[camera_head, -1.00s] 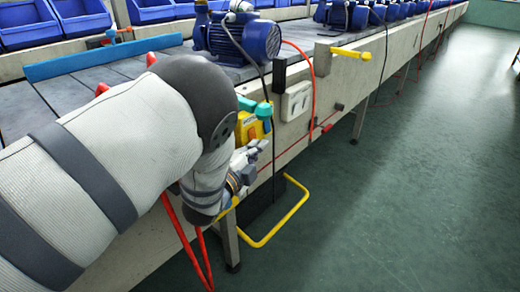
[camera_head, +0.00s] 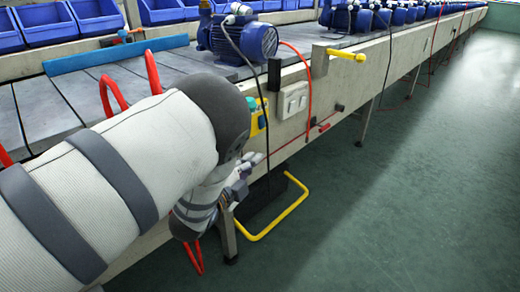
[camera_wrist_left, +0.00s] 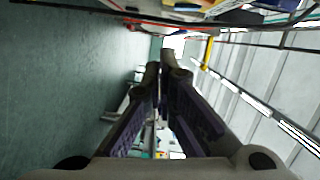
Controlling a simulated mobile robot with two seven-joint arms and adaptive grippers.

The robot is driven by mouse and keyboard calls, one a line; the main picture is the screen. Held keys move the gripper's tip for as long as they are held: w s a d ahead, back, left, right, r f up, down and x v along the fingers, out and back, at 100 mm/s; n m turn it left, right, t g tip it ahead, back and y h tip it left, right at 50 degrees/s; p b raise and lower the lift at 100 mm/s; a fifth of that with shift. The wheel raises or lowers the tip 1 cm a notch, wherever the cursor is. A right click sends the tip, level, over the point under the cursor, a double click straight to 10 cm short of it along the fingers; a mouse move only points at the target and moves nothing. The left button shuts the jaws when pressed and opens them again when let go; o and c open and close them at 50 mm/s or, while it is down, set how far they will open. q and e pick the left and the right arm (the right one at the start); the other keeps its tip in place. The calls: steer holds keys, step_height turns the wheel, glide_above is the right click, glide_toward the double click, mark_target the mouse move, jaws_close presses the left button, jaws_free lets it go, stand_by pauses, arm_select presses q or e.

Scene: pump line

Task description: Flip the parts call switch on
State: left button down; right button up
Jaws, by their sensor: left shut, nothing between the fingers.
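A white double switch plate (camera_head: 292,100) is fixed to the side of the conveyor bench, right of a yellow box (camera_head: 259,113) partly hidden by my left arm. I cannot tell from any label which of these is the parts call switch, or how its rockers are set. My left gripper (camera_head: 253,163) is below and left of the white plate, beside the bench side and apart from the plate. In the left wrist view its fingers (camera_wrist_left: 166,68) are together, with nothing seen between them. My right gripper is not in view.
A blue pump (camera_head: 240,38) stands on the bench above the switch plate, with black and red cables hanging down. A yellow lever (camera_head: 345,55) sticks out to the right. A yellow floor frame (camera_head: 280,213) lies below. The green floor at right is clear.

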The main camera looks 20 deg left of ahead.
arm_select(q)
steer(key=s, duration=0.5)
steer(key=shift+a+f, duration=0.1)
steer(key=shift+a, duration=0.2)
